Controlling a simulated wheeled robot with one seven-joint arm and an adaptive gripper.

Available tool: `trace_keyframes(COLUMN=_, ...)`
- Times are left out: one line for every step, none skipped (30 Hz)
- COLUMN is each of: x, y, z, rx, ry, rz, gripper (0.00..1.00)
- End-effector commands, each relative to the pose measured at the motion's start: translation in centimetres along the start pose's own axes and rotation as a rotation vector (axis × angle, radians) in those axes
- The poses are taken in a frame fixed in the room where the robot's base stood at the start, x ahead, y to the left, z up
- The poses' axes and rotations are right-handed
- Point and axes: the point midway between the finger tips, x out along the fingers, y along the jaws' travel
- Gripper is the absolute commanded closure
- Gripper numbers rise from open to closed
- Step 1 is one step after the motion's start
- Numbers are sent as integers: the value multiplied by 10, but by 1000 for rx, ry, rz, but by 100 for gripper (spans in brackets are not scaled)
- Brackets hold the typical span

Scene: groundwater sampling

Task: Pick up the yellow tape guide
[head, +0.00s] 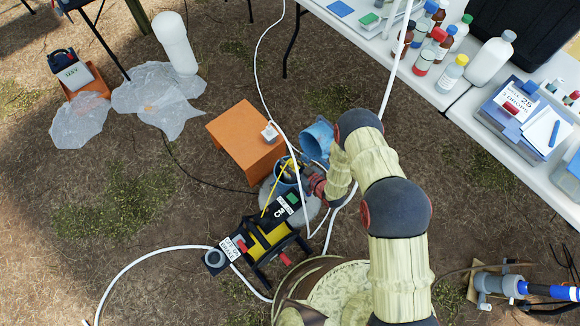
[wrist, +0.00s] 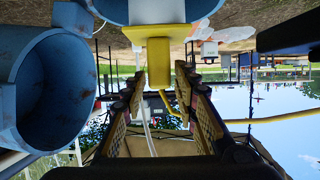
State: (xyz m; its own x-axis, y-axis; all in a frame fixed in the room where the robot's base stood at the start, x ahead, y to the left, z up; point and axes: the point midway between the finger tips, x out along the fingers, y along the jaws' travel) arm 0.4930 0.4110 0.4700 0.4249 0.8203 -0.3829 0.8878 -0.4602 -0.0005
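The yellow tape guide (wrist: 158,62) is a yellow block hanging from the rim of a blue casing in the upside-down wrist view. In the head view, a small yellow part (head: 285,165) shows at the blue well casing (head: 291,180), partly hidden. My gripper (wrist: 160,82) is open, with one finger on each side of the guide's lower end in the picture. Gaps show between the fingers and the yellow block. In the head view my gripper (head: 305,177) is beside the casing, its fingertips hard to make out.
An open blue cap or pipe (wrist: 45,88) is close at the left of the wrist view. The tape reel (head: 265,238) stands beside the casing, with yellow tape running up. An orange box (head: 243,140) is behind. A bottle-covered table (head: 455,85) is at the upper right.

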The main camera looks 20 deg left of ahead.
Motion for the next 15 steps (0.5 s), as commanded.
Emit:
trace_keyframes(x=0, y=0, z=0, rx=0, ry=0, rz=0, gripper=75)
trace_keyframes(x=0, y=0, z=0, rx=0, ry=0, rz=0, gripper=77)
trace_keyframes(x=0, y=0, z=0, rx=0, ry=0, rz=0, gripper=79)
trace_keyframes(x=0, y=0, z=0, rx=0, ry=0, rz=0, gripper=81)
trace_keyframes(x=0, y=0, z=0, rx=0, ry=0, rz=0, gripper=82)
trace_keyframes(x=0, y=0, z=0, rx=0, ry=0, rz=0, gripper=85)
trace_keyframes(x=0, y=0, z=0, rx=0, ry=0, rz=0, gripper=86)
trace_keyframes(x=0, y=0, z=0, rx=0, ry=0, rz=0, gripper=88)
trace_keyframes(x=0, y=0, z=0, rx=0, ry=0, rz=0, gripper=90)
trace_keyframes(x=0, y=0, z=0, rx=0, ry=0, rz=0, gripper=92)
trace_keyframes(x=0, y=0, z=0, rx=0, ry=0, rz=0, gripper=94)
trace_keyframes(x=0, y=0, z=0, rx=0, ry=0, rz=0, gripper=96)
trace_keyframes(x=0, y=0, z=0, rx=0, ry=0, rz=0, gripper=98)
trace_keyframes(x=0, y=0, z=0, rx=0, ry=0, rz=0, gripper=99)
trace_keyframes(x=0, y=0, z=0, rx=0, ry=0, rz=0, gripper=100)
